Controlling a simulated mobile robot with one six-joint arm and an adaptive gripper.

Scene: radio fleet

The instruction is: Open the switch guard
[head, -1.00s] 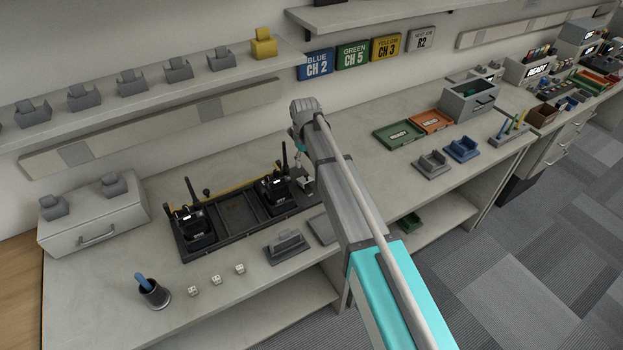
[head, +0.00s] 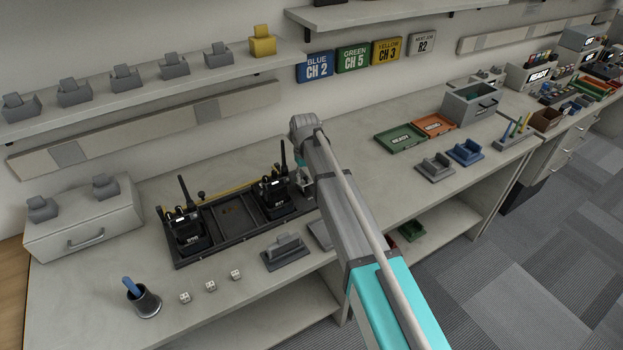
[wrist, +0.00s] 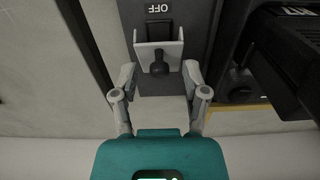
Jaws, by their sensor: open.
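In the wrist view the switch guard (wrist: 174,49) is a light-grey bracket with a dark round knob (wrist: 159,69) at its front. It sits on a dark panel (wrist: 190,15) below an upside-down OFF label. A dark switch part (wrist: 158,27) shows between the guard and the label. My gripper (wrist: 160,76) is open, with one finger on each side of the knob and a gap on both sides. In the head view my gripper (head: 303,182) is at the right end of the black radio tray, partly hidden by my arm; the guard cannot be made out there.
A black radio (wrist: 290,55) stands close on the right in the wrist view. In the head view two radios, one on the left (head: 187,232) and one on the right (head: 272,196), stand in the tray (head: 205,252). A grey holder (head: 285,252) sits in front.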

